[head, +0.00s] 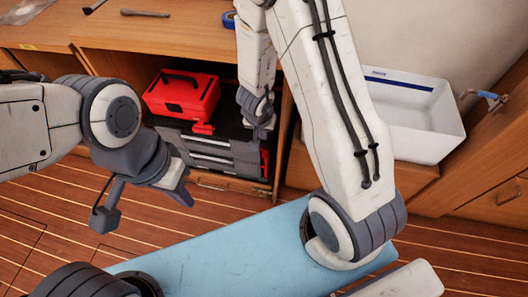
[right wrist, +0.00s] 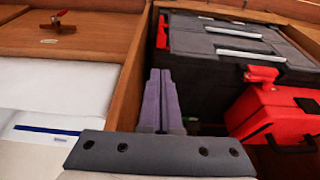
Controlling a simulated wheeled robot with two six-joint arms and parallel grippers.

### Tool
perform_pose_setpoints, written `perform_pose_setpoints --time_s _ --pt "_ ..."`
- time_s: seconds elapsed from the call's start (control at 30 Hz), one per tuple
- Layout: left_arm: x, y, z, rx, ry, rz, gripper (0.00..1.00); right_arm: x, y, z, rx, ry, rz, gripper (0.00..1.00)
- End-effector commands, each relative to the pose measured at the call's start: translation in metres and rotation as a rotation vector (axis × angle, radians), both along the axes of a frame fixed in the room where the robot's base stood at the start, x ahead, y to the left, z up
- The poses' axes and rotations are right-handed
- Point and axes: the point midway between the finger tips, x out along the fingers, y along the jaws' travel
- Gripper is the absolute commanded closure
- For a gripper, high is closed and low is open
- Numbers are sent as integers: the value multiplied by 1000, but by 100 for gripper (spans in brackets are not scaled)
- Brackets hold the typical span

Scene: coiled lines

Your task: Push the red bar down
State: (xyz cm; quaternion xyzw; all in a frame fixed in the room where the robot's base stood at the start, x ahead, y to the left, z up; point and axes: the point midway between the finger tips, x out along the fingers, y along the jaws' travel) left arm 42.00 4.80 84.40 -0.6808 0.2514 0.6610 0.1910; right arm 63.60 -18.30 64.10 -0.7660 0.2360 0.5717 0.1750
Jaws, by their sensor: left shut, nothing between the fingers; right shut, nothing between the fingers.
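A short red bar-like piece (head: 203,128) sits at the upper front of the dark tool chest (head: 218,158), below the red case; I take it for the red bar. In the right wrist view it (right wrist: 262,74) stands right of my fingers, apart from them. My right gripper (head: 262,128) is shut and empty, at the chest's right side near the cabinet opening's edge. Its closed fingers (right wrist: 160,100) fill the middle of the wrist view. My left gripper (head: 184,194) is shut and empty, in front of the chest and lower left of it.
A red case (head: 183,95) with a dark handle lies on the chest, inside the open wooden cabinet (head: 150,59). A white basin (head: 412,115) stands right of my right arm. A blue panel (head: 230,256) lies in front. Tools and a blue tape roll (head: 229,19) are on the counter.

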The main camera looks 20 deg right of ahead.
Motion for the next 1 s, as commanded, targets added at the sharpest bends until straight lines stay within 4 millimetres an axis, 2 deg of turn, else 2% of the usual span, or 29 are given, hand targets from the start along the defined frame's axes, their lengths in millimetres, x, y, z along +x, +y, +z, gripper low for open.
perform_pose_setpoints --time_s 0.17,0.37,0.8,1.0 --pt "0 0 -2 0 0 0 100 0 0 -2 1 0 1 100" --pt "0 0 -16 0 0 0 100 4 -2 -19 1 0 1 100" --pt "0 0 -80 0 0 0 100 22 -14 -99 2 1 0 100" --pt "0 0 -106 0 0 0 100 24 -15 -127 2 0 2 100"
